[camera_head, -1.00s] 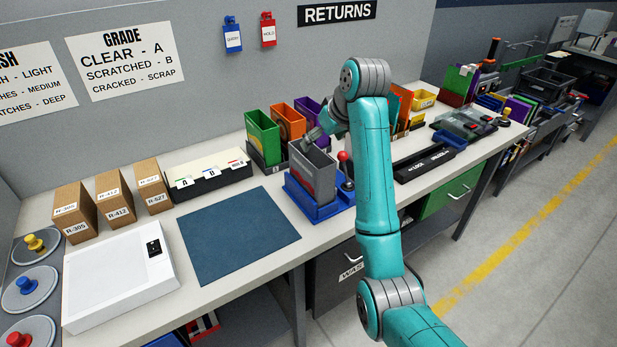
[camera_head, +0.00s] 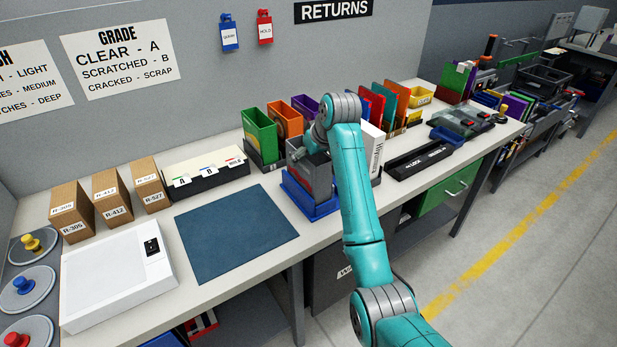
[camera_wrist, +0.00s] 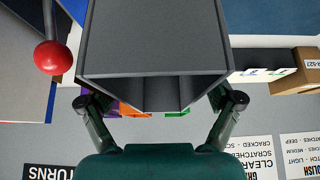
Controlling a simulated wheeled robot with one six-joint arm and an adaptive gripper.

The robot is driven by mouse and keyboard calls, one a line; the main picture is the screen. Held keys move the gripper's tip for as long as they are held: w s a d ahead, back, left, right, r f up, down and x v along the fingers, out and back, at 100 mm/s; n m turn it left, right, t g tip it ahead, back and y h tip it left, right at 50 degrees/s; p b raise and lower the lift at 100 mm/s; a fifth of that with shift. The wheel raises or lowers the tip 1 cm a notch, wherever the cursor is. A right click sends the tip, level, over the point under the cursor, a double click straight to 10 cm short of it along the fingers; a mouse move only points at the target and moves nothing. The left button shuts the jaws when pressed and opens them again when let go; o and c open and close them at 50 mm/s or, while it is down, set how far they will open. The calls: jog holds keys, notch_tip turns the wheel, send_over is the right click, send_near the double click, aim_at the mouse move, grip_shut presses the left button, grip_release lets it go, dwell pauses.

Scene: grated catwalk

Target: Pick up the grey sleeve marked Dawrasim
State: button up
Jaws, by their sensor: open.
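A grey sleeve (camera_head: 307,182) stands in a blue holder (camera_head: 301,202) on the bench, partly hidden by my arm in the head view. No Dawrasim marking can be read on it. In the wrist view the sleeve (camera_wrist: 155,38) fills the upper middle, with its open end facing the camera. My gripper (camera_wrist: 160,101) is open, with one finger on each side of that open end. I cannot tell whether the fingers touch it. In the head view my gripper (camera_head: 308,150) is at the sleeve's top, mostly hidden.
A red ball lever (camera_wrist: 52,57) stands close beside the sleeve. Green (camera_head: 258,130) and orange (camera_head: 286,120) sleeves stand behind it, and a white boxed item (camera_head: 372,148) is to its right. A blue mat (camera_head: 236,235) lies clear to the left.

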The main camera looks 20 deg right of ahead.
jog(key=c, duration=1.1)
